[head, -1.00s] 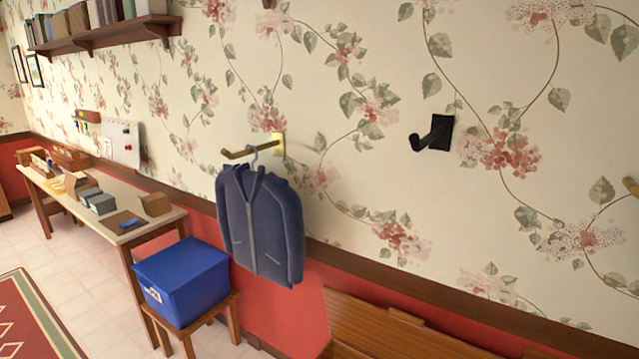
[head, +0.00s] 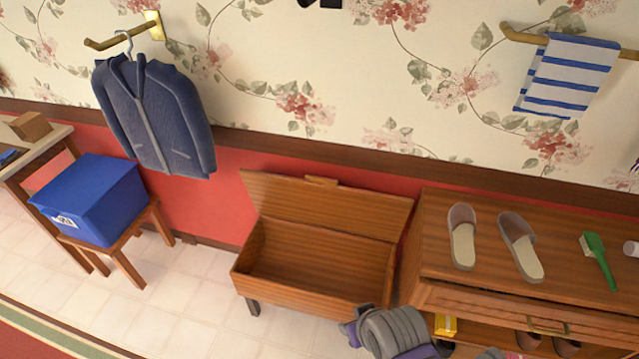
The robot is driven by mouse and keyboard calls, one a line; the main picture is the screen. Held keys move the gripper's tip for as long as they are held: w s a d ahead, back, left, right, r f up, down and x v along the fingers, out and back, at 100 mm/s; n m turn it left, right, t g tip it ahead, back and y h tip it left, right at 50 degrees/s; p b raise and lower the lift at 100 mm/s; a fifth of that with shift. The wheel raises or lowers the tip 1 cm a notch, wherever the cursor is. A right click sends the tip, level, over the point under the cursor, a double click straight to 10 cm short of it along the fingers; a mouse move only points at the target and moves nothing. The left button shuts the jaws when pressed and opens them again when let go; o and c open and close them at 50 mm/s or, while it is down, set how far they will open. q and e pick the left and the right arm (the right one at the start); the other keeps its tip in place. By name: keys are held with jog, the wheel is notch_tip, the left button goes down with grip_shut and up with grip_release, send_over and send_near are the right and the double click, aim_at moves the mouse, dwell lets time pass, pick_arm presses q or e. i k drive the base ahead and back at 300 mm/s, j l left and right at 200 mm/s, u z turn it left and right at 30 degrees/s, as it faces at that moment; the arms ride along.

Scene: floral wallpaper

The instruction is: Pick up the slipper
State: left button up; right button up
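Two slippers lie side by side on top of a wooden cabinet (head: 440,258) at the right. Both have pale cream soles and mauve-grey toe parts. The left slipper (head: 463,245) lies nearly straight, with its toe part toward the wall. The right slipper (head: 525,255) is slightly turned, also with its toe part toward the wall. They are apart from each other. I see no gripper fingers in this view.
A green brush (head: 600,262) lies right of the slippers. An open, empty-looking wooden chest (head: 315,260) stands left of the cabinet. A blue box (head: 88,200) sits on a stool. A grey and purple ribbed shape (head: 390,330) at the bottom partly hides the cabinet's front.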

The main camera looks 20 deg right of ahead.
aim_at(461, 218)
jog(key=z, duration=1.85)
jog(key=i+j, duration=0.55)
jog(key=i, duration=0.15)
jog(key=k+u, duration=0.05)
